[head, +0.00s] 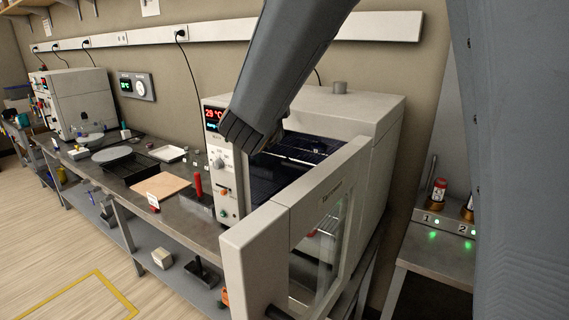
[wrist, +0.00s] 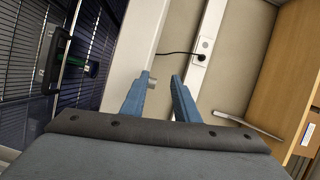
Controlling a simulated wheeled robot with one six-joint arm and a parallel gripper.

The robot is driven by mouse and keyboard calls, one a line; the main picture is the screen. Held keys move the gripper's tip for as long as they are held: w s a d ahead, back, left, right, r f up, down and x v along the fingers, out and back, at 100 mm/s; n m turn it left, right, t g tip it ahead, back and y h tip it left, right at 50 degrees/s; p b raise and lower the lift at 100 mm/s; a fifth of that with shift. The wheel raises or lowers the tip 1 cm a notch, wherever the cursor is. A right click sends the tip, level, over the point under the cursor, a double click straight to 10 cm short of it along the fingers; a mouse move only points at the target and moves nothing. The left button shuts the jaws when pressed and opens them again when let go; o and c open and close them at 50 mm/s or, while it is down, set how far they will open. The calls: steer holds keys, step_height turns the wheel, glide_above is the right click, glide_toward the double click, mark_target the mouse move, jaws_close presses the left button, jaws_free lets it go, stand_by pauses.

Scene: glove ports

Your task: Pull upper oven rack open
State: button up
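The oven (head: 365,110) stands on the bench with its glass door (head: 300,235) swung open toward me. The upper rack (head: 300,148) shows as a dark wire shelf inside, partly hidden by my arm. In the wrist view, wire racks (wrist: 22,60) fill the left side, with a dark bar-shaped part with green on it (wrist: 75,66) in front of them. My gripper (wrist: 164,78) has its two blue fingers apart, with nothing seen between them. It points past the oven's side toward the wall, with the racks to its left. My arm hides the fingers in the head view.
The open door juts out in front of the oven. A red-handled tool (head: 198,186) and a wooden board (head: 160,188) lie on the bench to the left. A side table with numbered stations (head: 445,228) is at right. Floor (head: 50,250) is clear at lower left.

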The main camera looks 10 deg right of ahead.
mark_target(297, 168)
step_height(297, 168, down, 19)
steer(key=s+m+g+h+b, duration=0.2)
steer(key=m+g+h+b, duration=0.2)
steer(key=m+g+b, duration=0.15)
steer(key=shift+m+t, duration=0.25)
steer(key=shift+t, duration=0.2)
steer(key=shift+s+d+p+x, duration=0.15)
steer(key=shift+p+x, duration=0.5)
steer(key=shift+x, duration=1.35)
steer(key=shift+s+d+p+x, duration=0.15)
steer(key=shift+p+x, duration=0.45)
steer(key=shift+x, duration=1.35)
steer(key=shift+f, duration=0.15)
